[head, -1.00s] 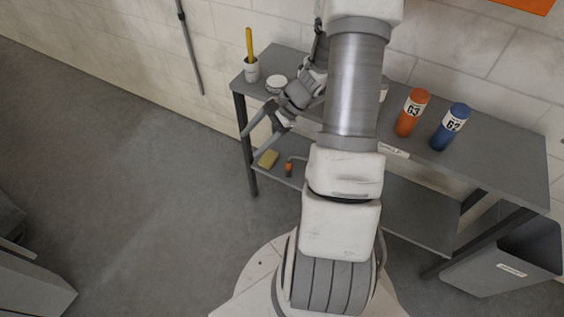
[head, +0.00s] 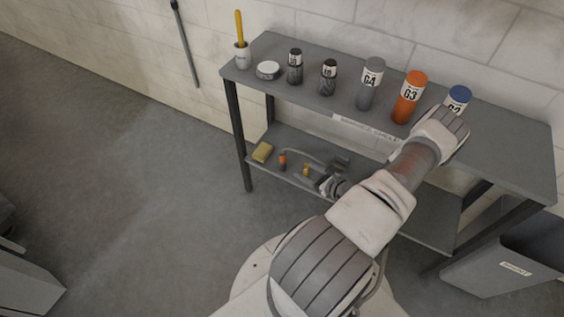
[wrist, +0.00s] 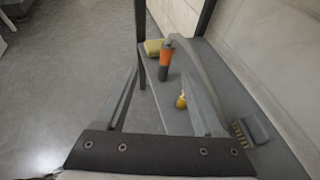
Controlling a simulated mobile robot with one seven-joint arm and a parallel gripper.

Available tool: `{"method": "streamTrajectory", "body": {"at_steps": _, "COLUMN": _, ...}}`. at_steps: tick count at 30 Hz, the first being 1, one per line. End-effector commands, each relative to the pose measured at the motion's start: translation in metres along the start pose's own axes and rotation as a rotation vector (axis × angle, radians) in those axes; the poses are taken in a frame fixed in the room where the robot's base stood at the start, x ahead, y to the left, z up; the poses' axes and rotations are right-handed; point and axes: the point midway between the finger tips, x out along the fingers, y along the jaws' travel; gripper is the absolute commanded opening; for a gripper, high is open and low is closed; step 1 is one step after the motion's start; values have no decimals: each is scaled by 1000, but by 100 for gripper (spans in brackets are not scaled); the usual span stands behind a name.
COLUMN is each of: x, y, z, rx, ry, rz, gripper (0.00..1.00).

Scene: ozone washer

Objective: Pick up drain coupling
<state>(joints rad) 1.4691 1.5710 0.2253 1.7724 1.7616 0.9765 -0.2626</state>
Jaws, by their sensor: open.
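On the lower shelf stands a small cylinder with an orange top and dark grey lower part (wrist: 165,62); it also shows in the head view (head: 282,161). A small yellow piece (wrist: 181,101) lies nearer my gripper, partly beside the right finger. I cannot tell for certain which is the drain coupling; the orange and grey cylinder looks most like a fitting. My gripper (wrist: 160,76) is open and empty, with the cylinder seen beyond and between its fingers. In the head view my gripper (head: 326,184) is low, at the front of the lower shelf and partly hidden by my arm.
A yellow sponge (wrist: 153,47) sits behind the cylinder. A grey long-handled brush (wrist: 214,84) lies to the right, close to the right finger. The upper shelf (head: 300,100) overhangs, carrying several bottles. A shelf leg (head: 239,140) stands at left. A grey bin (head: 500,255) stands at right.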

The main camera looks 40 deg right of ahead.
Motion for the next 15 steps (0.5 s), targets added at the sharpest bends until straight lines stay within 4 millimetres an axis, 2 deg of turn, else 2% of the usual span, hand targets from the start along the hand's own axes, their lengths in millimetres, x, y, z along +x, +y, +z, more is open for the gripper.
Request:
{"method": "streamTrajectory", "body": {"at_steps": 1, "x": -3, "y": -5, "z": -9, "rx": 22, "ry": -2, "rz": -39, "gripper": 70}}
{"method": "streamTrajectory", "body": {"at_steps": 5, "x": -1, "y": -12, "z": -18, "rx": 39, "ry": -3, "rz": -80, "gripper": 70}}
{"method": "streamTrajectory", "body": {"at_steps": 8, "x": 13, "y": -13, "z": -20, "rx": 40, "ry": -2, "rz": -82, "gripper": 70}}
{"method": "streamTrajectory", "body": {"at_steps": 15, "x": 66, "y": -16, "z": -22, "rx": 37, "ry": -2, "rz": -79, "gripper": 70}}
